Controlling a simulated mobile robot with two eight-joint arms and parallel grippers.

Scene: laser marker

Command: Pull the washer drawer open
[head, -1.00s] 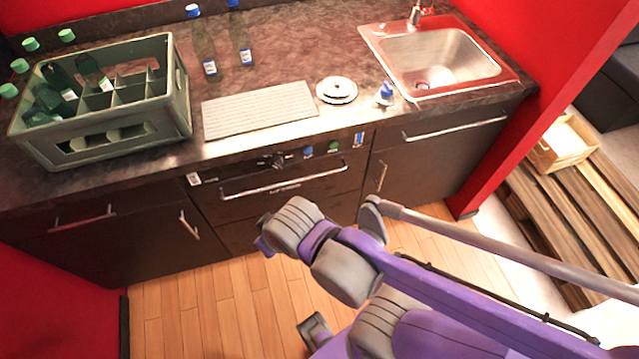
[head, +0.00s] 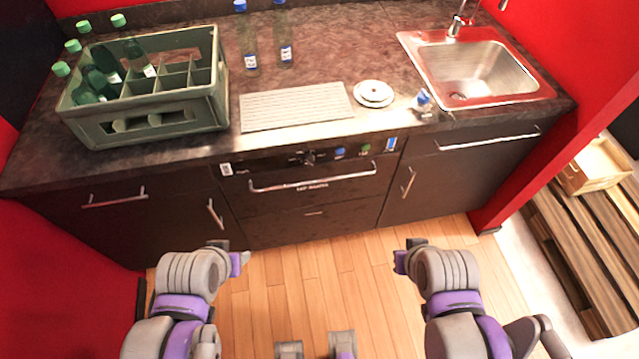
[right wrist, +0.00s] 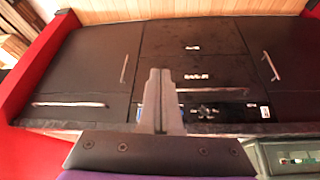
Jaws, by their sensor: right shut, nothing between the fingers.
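The black washer (head: 350,193) is built in under the counter, between two dark cabinets. A long silver bar handle (head: 313,183) crosses its front below the control panel, and it also shows in the right wrist view (right wrist: 212,91). The drawer front looks closed and flush. My left gripper (head: 240,262) is in front of the washer's left side, apart from it; its finger gap cannot be made out. My right gripper (head: 402,262) is to the right, also apart from the washer. In the right wrist view its fingers (right wrist: 160,75) are together, with nothing between them.
The counter holds a green crate (head: 150,130) with bottles, two more bottles, a ribbed drainboard (head: 295,107), white plates (head: 373,93) and a sink (head: 475,72). Side cabinets have handles. Bare wooden floor (head: 310,285) lies between my arms. Red walls stand on both sides.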

